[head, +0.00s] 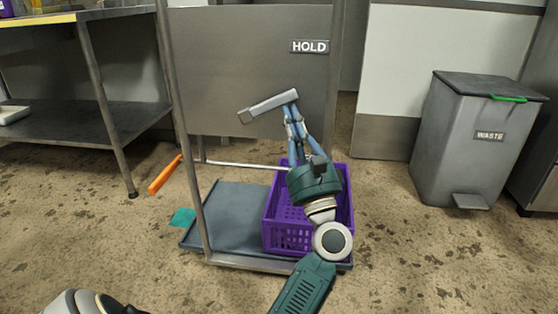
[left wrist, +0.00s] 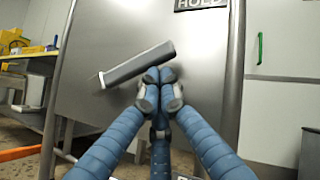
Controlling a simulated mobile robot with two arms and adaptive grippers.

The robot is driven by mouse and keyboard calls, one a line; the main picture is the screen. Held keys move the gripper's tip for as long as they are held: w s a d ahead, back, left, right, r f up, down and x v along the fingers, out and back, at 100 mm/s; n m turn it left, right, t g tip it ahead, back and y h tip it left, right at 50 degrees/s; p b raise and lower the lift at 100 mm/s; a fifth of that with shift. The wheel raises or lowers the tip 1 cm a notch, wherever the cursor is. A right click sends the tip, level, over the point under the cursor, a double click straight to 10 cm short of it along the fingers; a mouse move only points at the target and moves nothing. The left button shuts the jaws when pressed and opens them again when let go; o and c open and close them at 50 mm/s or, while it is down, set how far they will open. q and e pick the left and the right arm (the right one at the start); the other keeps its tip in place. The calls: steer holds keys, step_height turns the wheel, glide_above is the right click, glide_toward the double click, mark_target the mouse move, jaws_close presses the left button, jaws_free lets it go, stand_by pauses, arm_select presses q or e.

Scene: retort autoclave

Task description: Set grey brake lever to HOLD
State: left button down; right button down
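The grey brake lever (head: 268,106) is a short bar in front of the grey upright panel of a cart. It slants, with its right end higher than its left. The HOLD label (head: 310,46) is on the panel, up and right of the lever. My left gripper (head: 291,108) is at the lever's right end. In the left wrist view its fingertips (left wrist: 160,76) are together just below the lever (left wrist: 138,64). They seem to touch it, with no part of it visible between them. My right gripper is not in view.
The cart's blue-grey deck (head: 235,205) carries a purple crate (head: 283,222) below my gripper. An orange handle (head: 165,175) sticks out at the cart's left. A steel table (head: 85,120) stands left, a grey waste bin (head: 470,140) right. Open floor lies between cart and bin.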

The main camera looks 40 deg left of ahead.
arm_select(q)
steer(key=shift+s+a+r+n+g, duration=0.1)
steer(key=shift+a+r+n+g, duration=0.15)
steer(key=shift+r, duration=0.55)
steer(key=shift+s+a+r+n+g, duration=0.15)
steer(key=shift+a+r+n, duration=0.15)
steer(key=shift+r, duration=0.5)
glide_toward(287, 101)
steer(key=shift+v, duration=1.2)
steer(key=shift+f, duration=0.1)
